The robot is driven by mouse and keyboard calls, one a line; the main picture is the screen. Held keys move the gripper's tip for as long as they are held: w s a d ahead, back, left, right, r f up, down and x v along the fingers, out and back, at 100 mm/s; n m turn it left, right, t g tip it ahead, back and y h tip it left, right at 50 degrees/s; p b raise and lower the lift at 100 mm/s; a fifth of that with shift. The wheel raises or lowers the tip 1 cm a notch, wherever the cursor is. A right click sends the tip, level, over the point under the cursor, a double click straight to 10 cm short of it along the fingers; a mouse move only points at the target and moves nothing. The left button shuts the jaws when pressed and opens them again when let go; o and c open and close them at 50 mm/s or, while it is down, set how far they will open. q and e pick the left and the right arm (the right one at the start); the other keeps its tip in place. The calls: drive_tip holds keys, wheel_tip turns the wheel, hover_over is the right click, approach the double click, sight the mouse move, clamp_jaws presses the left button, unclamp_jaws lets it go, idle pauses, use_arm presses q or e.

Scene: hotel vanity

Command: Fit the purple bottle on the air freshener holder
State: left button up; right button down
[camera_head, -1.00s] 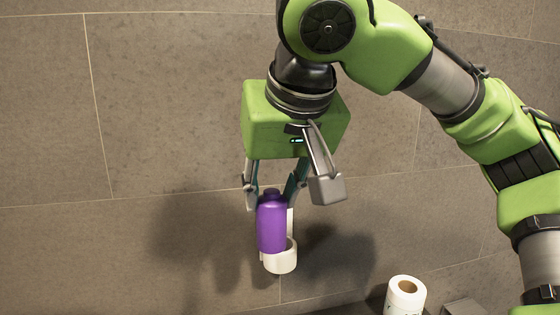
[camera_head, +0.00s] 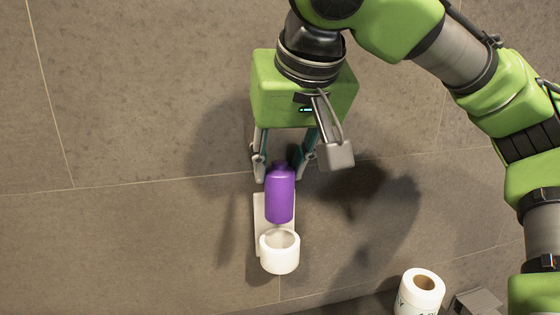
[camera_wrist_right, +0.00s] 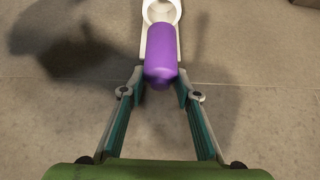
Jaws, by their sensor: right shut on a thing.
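The purple bottle (camera_head: 280,200) is upright and held by its top between the fingers of my right gripper (camera_head: 279,176). The bottle's base is above the ring of the white air freshener holder (camera_head: 280,260), in front of its back plate. The holder is fixed to the wall, and its ring looks empty. In the right wrist view the bottle (camera_wrist_right: 161,55) lies between the two fingers, with the ring (camera_wrist_right: 160,8) beyond its lower end. I cannot tell the gap to the back plate. My left gripper is not in view.
A white paper roll (camera_head: 420,290) stands at the lower right, beside a grey box-like object (camera_head: 476,302). The tiled wall (camera_head: 130,130) is close behind the gripper and bottle. The wall area left of the holder is clear.

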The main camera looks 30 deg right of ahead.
sight(280, 212)
drive_tip(key=shift+s+f+b, duration=0.1)
drive_tip(key=shift+f+b, duration=0.5)
drive_tip(key=shift+f, duration=0.3)
drive_tip(key=shift+f+b, duration=0.4)
drive_tip(key=shift+f, duration=0.05)
drive_tip(key=shift+f+b, duration=0.6)
drive_tip(key=shift+f, duration=0.2)
use_arm(q)
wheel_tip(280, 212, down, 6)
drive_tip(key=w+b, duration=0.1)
drive_tip(key=b, duration=0.1)
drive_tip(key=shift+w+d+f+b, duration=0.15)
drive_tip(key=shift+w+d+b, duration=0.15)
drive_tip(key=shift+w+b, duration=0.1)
use_arm(e)
drive_tip(key=shift+f, duration=1.85)
drive_tip(key=c, duration=1.5)
unclamp_jaws()
drive_tip(key=shift+o, duration=0.2)
